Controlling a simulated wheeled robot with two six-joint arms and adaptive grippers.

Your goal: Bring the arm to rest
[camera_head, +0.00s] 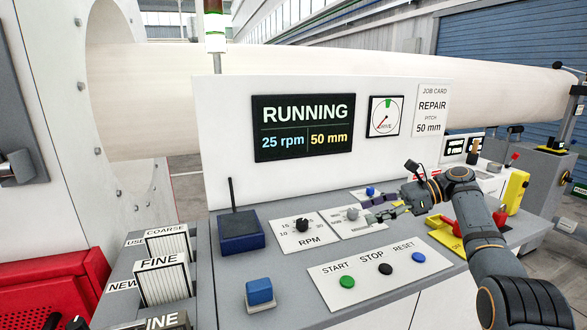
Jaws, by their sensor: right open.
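My right arm (478,230) comes in from the lower right and reaches left over the console (240,280). Its gripper (376,209) is open and looks empty. It is above the panel, close to the second grey knob (352,214) and right of the black RPM knob (302,225). I cannot tell whether the fingers touch the grey knob's plate. My left gripper is not in view. The display (303,128) reads RUNNING, 25 rpm and 50 mm.
Green START (347,282), black STOP (385,269) and blue RESET (418,257) buttons lie in front of the gripper. A dark blue box with an antenna (238,232), a blue block (259,291) and labelled abrasive packs (163,281) stand left. A large pale roll (330,70) spans behind.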

